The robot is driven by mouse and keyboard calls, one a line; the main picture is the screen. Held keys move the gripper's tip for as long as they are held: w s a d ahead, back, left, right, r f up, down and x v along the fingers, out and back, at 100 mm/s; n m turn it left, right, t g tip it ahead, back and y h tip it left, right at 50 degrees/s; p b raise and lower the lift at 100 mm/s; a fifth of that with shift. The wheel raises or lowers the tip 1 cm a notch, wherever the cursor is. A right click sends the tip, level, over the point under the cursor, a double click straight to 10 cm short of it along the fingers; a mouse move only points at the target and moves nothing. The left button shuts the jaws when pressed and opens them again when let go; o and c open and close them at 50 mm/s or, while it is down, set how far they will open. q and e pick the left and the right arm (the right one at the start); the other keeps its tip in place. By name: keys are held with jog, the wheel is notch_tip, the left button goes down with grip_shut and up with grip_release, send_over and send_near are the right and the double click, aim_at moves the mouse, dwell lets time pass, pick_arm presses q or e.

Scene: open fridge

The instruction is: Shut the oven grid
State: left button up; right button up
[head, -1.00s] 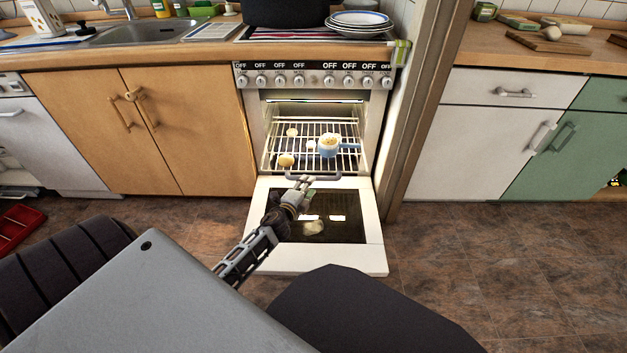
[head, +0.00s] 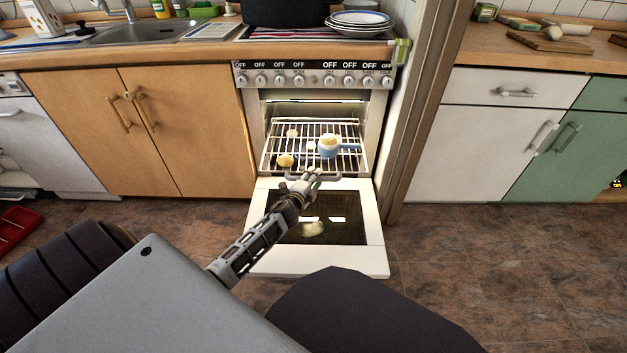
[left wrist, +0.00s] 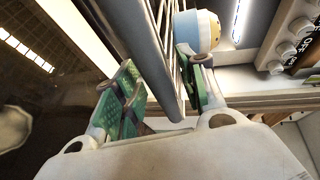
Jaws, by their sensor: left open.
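The oven grid (head: 312,128) is a metal wire rack, pulled partly out over the open oven door (head: 262,262). Its grey front bar (head: 342,175) faces me. My left gripper (head: 313,173) is open at this bar, about at its middle. In the left wrist view, the grey bar (left wrist: 138,42) runs between the two green-padded fingers of my left gripper (left wrist: 160,92). I cannot tell whether a finger touches it. My right gripper is not in view.
A light-blue cup (head: 328,150) stands on the grid's right part, with a yellow round piece (head: 285,160) and small pale pieces to its left. Cabinets (head: 185,125) flank the oven on the left.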

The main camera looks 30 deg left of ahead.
pick_arm(q)
jog(key=shift+c, duration=0.3)
grip_shut()
